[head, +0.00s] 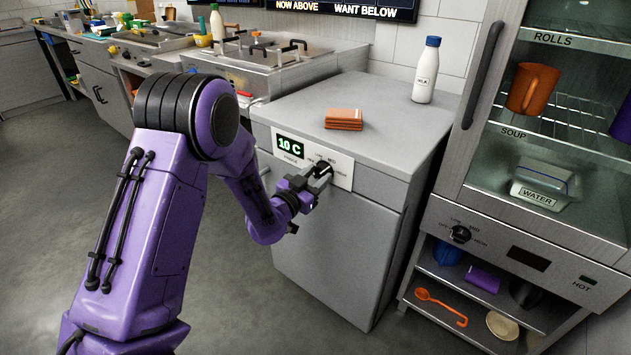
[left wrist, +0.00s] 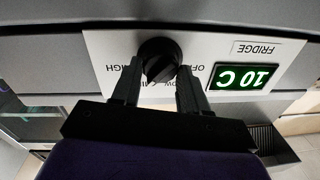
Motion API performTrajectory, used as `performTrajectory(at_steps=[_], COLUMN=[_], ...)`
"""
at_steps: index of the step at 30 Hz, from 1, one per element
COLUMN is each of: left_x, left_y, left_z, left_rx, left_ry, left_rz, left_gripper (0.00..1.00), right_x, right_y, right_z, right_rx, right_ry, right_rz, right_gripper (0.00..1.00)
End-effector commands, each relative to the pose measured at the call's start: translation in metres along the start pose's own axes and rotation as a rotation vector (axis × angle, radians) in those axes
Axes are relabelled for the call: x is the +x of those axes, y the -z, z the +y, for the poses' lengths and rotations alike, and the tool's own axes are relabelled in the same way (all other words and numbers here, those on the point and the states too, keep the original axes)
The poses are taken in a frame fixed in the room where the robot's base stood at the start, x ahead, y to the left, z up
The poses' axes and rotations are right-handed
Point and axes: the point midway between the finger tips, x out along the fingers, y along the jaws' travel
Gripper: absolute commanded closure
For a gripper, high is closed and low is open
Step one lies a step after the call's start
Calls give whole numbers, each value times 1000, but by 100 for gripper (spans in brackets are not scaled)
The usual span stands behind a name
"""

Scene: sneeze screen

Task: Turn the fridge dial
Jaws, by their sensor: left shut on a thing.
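The black fridge dial (head: 322,170) sits on a pale panel (head: 343,166) on the front of a grey counter unit. A green display (head: 290,146) on that panel reads 10 C. My left gripper (head: 316,174) is shut on the dial. In the left wrist view, the panel shows upside down, and the two fingers (left wrist: 157,85) stand on either side of the dial (left wrist: 158,60). The labels OFF, LOW and HIGH are partly hidden by the fingers and dial. The display (left wrist: 243,77) reads 10 C beside a FRIDGE label. My right gripper is not in view.
Folded orange cloths (head: 344,119) and a milk bottle (head: 426,70) stand on the grey worktop (head: 385,120). A glass-front cabinet (head: 540,130) with its own dial (head: 461,234) is at the right. Fryers (head: 265,60) are behind at the left. The floor in front is clear.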

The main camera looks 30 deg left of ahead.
Motion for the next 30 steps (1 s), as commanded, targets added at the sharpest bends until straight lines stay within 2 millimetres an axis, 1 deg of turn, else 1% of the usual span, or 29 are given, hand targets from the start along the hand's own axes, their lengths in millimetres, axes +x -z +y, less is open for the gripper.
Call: performTrajectory(at_steps=[1, 9, 15, 21, 30], left_x=[0, 0, 0, 0, 0], left_y=[-4, -5, -4, -4, -2], left_z=[1, 1, 1, 1, 0], left_rx=[46, 285, 427, 526, 589], left_ry=[-1, -3, -4, -5, -5], left_rz=[3, 22, 33, 41, 45], left_gripper=[87, 87, 87, 87, 87], right_x=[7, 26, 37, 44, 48], right_y=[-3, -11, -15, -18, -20], right_z=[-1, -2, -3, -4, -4], right_rx=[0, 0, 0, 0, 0], right_ry=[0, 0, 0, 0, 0], right_rz=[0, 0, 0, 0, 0], right_gripper=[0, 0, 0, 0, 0])
